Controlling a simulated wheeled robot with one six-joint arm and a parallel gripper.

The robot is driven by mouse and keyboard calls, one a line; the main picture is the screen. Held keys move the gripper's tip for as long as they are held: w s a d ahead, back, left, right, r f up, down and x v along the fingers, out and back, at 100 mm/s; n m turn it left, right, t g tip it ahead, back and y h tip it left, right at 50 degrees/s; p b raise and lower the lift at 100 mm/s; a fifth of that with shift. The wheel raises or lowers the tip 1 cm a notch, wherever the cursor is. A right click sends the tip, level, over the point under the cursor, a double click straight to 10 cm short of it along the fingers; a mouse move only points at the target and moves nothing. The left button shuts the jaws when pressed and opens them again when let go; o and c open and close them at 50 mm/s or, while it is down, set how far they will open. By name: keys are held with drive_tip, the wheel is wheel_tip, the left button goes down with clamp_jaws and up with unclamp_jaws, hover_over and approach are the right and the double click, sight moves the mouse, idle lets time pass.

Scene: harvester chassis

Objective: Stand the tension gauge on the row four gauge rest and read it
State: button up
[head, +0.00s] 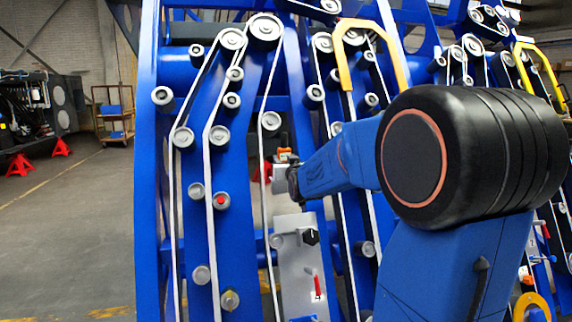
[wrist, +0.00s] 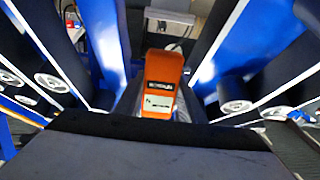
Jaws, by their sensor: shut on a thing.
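The tension gauge is orange with a dark label and a pale panel, and fills the middle of the wrist view (wrist: 166,78). In the head view only a small orange part of the gauge (head: 284,153) shows above my gripper. My gripper (head: 282,176) is shut on the gauge and holds it in front of the blue frame, close to a pale belt. The fingertips are mostly hidden in the wrist view. I cannot make out which part is the row four gauge rest, or any reading on the gauge.
A grey plate (head: 296,265) with a black knob (head: 311,237) and a red-handled lever (head: 317,287) stands below my gripper. Belts and rollers run close on both sides. A yellow bracket (head: 343,55) is above. Open floor (head: 70,220) lies at left.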

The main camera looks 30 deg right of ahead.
drive_tip(key=x, duration=0.7)
drive_tip(key=shift+w, duration=0.2)
drive_tip(key=shift+w+d+f, duration=0.1)
drive_tip(key=shift+w+f, duration=0.05)
drive_tip(key=shift+f, duration=1.7)
drive_tip(key=shift+f, duration=0.4)
drive_tip(key=o, duration=1.2)
drive_tip(key=shift+o, duration=0.2)
drive_tip(key=shift+s, duration=0.2)
drive_tip(key=v, duration=1.7)
drive_tip(key=shift+r, duration=0.1)
